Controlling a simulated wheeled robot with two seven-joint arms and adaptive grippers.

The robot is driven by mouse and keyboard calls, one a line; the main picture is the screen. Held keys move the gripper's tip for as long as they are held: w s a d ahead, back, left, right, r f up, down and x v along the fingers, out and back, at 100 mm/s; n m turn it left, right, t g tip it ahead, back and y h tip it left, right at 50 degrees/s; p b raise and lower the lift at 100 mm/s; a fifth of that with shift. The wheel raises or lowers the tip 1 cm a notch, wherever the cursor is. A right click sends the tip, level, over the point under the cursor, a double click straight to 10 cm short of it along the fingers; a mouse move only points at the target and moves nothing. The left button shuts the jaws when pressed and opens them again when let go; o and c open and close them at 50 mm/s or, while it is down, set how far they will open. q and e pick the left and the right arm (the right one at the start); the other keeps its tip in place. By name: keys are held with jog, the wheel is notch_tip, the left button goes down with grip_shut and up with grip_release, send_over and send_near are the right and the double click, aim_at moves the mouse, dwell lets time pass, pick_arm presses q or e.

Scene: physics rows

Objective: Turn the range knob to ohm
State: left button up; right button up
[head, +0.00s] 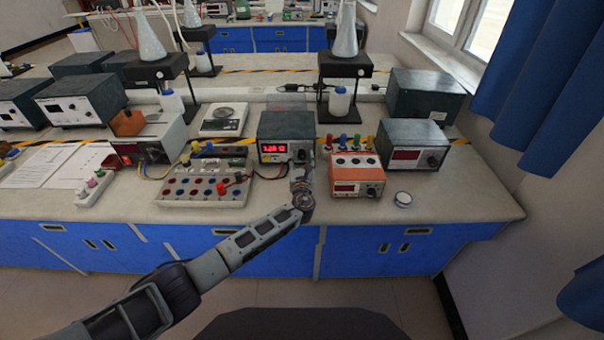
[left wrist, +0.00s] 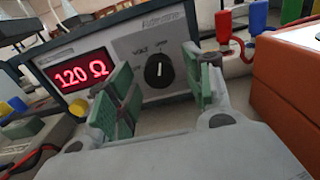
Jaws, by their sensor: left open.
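The meter (head: 287,126) is a dark-topped box with a red lit display on the bench; it also fills the upper left wrist view (left wrist: 130,25). Its display (left wrist: 80,70) reads 120 Ω there. The black round range knob (left wrist: 159,72) has a white pointer line aimed roughly upward in that view. VOLT is printed at its upper left; another label above is too small to read. My left gripper (left wrist: 162,92) is open, its green-padded fingers in front of the knob, one toward each side. In the head view the gripper (head: 302,180) covers part of the meter's front. My right gripper is out of view.
An orange-fronted box (head: 356,174) stands close on the right, with coloured terminals behind it. A terminal board (head: 205,185) with wires lies to the left. Bare bench lies at the far right.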

pick_arm(q)
jog(key=shift+s, duration=5.9)
jog(key=shift+f, duration=0.1)
